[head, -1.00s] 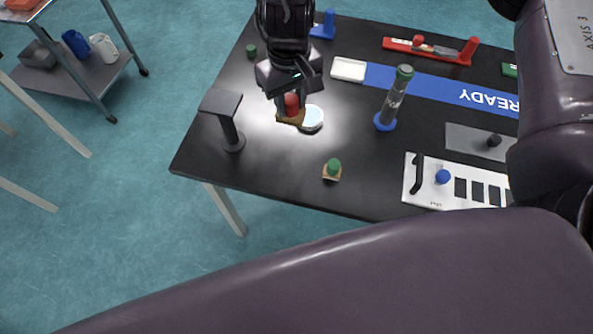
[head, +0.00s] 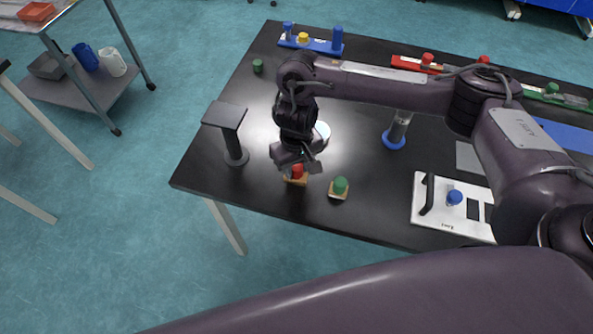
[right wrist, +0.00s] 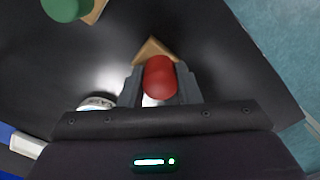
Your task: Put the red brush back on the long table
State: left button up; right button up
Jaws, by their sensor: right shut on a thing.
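The red brush has a red knob (head: 297,172) on a tan wooden base and is at the front left of the long black table (head: 270,215). My right gripper (head: 297,163) is shut on its knob from above. In the right wrist view, the red brush (right wrist: 160,78) sits between the two fingers, with a corner of its base showing beyond. Its base is at or just above the tabletop; I cannot tell whether it touches. A green brush (head: 339,187) of the same form stands just to its right, apart from it. My left gripper is not in view.
A dark grey T-shaped stand (head: 228,130) rises left of the brush. A round white-topped dish (head: 322,131) lies behind it. A blue-footed cylinder (head: 397,132) and a white board with a black handle (head: 428,196) are to the right. The table's front edge is close.

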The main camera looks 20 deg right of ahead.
jog(key=shift+f, duration=0.8)
jog(key=shift+f, duration=0.15)
jog(key=o, duration=0.9)
notch_tip(320, 180, up, 11)
jog(key=p, duration=0.2)
jog(key=shift+f+p, duration=0.1)
jog(key=shift+p, duration=0.25)
jog(key=shift+r, duration=0.8)
